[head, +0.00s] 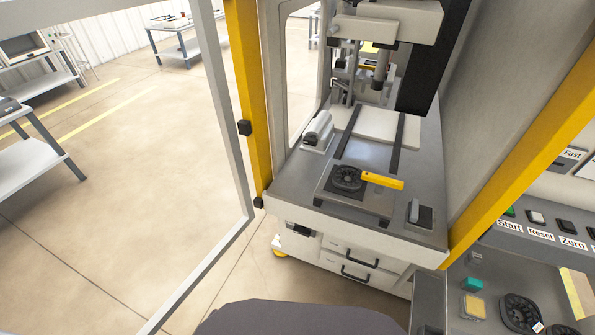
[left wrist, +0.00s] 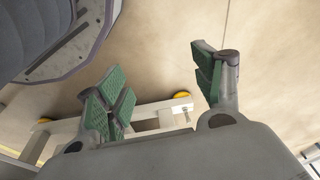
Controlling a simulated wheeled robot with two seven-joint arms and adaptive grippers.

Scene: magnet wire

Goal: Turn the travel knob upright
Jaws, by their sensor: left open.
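Neither gripper shows in the head view.
A button panel (head: 520,226) with Start, Reset and Zero labels lies at the right. A yellow post (head: 525,150) stands before it. The machine table (head: 285,190) holds a black round part (head: 347,179) and a yellow bar (head: 383,181). Open floor (head: 110,200) lies left.

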